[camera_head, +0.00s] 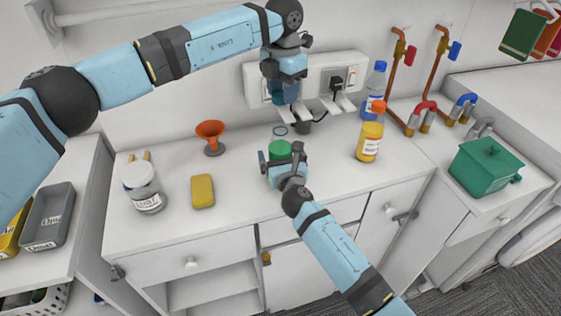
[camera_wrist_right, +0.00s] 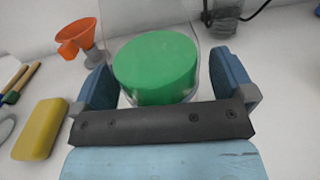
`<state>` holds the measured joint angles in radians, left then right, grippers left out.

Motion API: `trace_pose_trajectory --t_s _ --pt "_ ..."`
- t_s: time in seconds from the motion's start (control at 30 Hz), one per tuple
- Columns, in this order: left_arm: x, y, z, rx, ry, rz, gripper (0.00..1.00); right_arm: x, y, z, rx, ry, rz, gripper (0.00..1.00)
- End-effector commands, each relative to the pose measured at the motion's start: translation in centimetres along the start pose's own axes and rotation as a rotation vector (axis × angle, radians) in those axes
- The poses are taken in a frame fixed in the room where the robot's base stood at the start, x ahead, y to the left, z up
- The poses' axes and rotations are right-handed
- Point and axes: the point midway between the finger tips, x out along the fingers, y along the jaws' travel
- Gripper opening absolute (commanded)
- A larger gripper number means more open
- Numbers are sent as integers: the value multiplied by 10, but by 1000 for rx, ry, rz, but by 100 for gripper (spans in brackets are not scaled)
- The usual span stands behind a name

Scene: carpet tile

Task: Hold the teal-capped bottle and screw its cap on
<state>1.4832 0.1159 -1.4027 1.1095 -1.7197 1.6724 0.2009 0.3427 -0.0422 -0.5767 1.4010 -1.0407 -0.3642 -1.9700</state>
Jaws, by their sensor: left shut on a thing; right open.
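A clear bottle (camera_head: 280,130) with green contents stands upright on the white counter. In the head view its narrow teal-tinted rim shows above the green part, with no cap on it. In the right wrist view the green contents (camera_wrist_right: 155,68) show through the clear wall. My right gripper (camera_head: 283,165) is open, its fingers on either side of the bottle, with visible gaps in the wrist view (camera_wrist_right: 160,90). My left gripper (camera_head: 284,98) is shut above the bottle, apart from it. It holds a small blue-teal thing, apparently the cap (camera_head: 282,92), partly hidden by the fingers.
An orange funnel (camera_head: 210,130), yellow sponge (camera_head: 202,191) and white jar (camera_head: 140,184) stand at left. A yellow bottle (camera_head: 369,140) and blue bottle (camera_head: 374,92) stand at right. A wall socket with a black plug (camera_head: 337,83) is close behind my left gripper.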

Motion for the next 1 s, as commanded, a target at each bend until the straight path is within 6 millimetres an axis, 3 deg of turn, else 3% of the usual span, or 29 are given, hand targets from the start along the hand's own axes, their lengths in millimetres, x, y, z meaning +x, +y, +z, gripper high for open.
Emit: trace_pose_trajectory --t_s 0.27,0.37,0.6,0.77,1.0 --pt "0 0 0 0 0 0 19 1 0 0 0 0 0 100" --pt "0 0 0 0 0 0 19 1 0 0 0 0 0 82" --pt "0 0 0 0 0 0 19 1 0 0 0 1 0 28" --pt "7 0 0 0 1 -1 19 1 0 0 0 1 0 28" --pt "41 0 0 0 3 -1 19 1 0 0 0 1 0 28"
